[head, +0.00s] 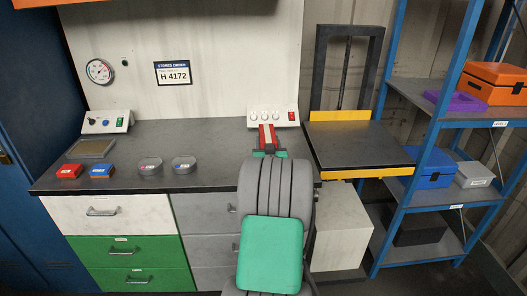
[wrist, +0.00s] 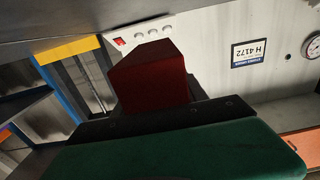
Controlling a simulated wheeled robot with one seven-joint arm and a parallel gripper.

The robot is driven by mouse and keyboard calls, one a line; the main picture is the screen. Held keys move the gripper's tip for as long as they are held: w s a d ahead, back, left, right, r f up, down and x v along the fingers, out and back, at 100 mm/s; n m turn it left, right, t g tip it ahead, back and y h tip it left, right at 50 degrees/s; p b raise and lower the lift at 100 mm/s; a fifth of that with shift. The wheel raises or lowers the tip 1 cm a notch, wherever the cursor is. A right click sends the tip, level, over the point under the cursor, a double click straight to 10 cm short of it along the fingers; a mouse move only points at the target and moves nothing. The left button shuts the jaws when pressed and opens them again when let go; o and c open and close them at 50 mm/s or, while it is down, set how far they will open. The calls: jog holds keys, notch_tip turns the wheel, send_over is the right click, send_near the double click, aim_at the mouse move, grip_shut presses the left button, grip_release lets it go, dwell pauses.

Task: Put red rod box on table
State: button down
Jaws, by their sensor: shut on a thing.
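My gripper (head: 268,152) is shut on a red box (head: 265,134), which I take to be the red rod box. It is held over the right part of the dark grey table top (head: 215,140), in front of a white control box. In the wrist view the red box (wrist: 150,78) shows as a dark red block sticking out past the dark jaw (wrist: 160,118). The jaw hides its near end. I cannot tell whether the box touches the table top.
A lift platform with yellow edges (head: 365,174) is at the right, beside blue shelves (head: 448,115). The table's middle is clear.

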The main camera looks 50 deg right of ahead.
jog(key=shift+w+d+f, duration=0.2)
jog(key=shift+w+f, duration=0.35)
jog(key=shift+w, duration=0.3)
jog(key=f, duration=0.3)
jog(key=shift+w+d+f+p, duration=0.1)
jog(key=shift+w+f+p, duration=0.1)
jog(key=shift+p, duration=0.1)
jog(key=shift+f+b, duration=0.3)
jog(key=shift+f, duration=0.05)
jog(key=c, duration=0.6)
grip_release()
jog(key=shift+f, duration=0.1)
